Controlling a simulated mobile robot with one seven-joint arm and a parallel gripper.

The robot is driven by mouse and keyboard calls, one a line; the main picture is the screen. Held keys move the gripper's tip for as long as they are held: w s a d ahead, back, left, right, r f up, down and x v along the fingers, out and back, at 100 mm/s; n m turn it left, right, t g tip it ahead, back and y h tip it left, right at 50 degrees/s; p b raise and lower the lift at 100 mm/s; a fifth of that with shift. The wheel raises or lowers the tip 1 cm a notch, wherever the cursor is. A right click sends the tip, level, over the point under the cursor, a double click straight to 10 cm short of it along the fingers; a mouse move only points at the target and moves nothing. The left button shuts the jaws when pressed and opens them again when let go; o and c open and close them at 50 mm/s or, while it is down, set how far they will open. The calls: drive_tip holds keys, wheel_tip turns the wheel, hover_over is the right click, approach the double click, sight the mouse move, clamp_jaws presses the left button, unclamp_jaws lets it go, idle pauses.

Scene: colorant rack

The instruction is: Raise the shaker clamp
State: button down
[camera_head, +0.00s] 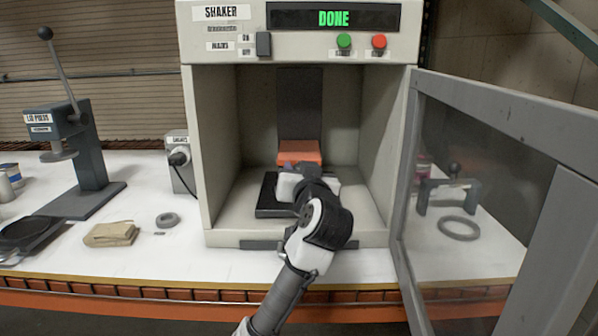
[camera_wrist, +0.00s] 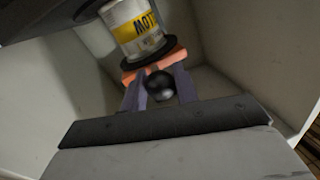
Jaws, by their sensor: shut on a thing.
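The shaker (camera_head: 300,47) stands open and its display reads DONE. The orange shaker clamp (camera_head: 298,152) is inside, in front of a dark upright column (camera_head: 300,105). My gripper (camera_head: 292,166) reaches into the chamber just in front of the clamp. In the wrist view, my gripper's two fingers (camera_wrist: 160,76) are shut on a black ball knob (camera_wrist: 160,87), with the orange clamp (camera_wrist: 172,57) right behind it. A can with a yellow label (camera_wrist: 143,32) shows by the clamp in the wrist view; I do not see it in the head view.
The shaker door (camera_head: 490,200) stands swung open on the right, close to my arm. The chamber walls (camera_head: 215,150) flank the gripper. A dark base plate (camera_head: 268,198) lies on the chamber floor. A lid press (camera_head: 75,150) stands on the white bench at left.

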wheel_tip(320, 180, up, 8)
drive_tip(key=p, duration=0.5)
drive_tip(key=c, duration=1.1)
unclamp_jaws()
drive_tip(key=shift+f, duration=0.1)
drive_tip(key=shift+s+d+f, duration=0.1)
drive_tip(key=shift+s+d, duration=0.05)
drive_tip(key=shift+s, duration=0.4)
drive_tip(key=s, duration=0.4)
drive_tip(key=s+d+b, duration=0.1)
drive_tip(key=s, duration=0.3)
drive_tip(key=s+d+b, duration=0.1)
drive_tip(key=s, duration=0.3)
drive_tip(key=shift+s+d, duration=0.2)
drive_tip(key=shift+s, duration=0.05)
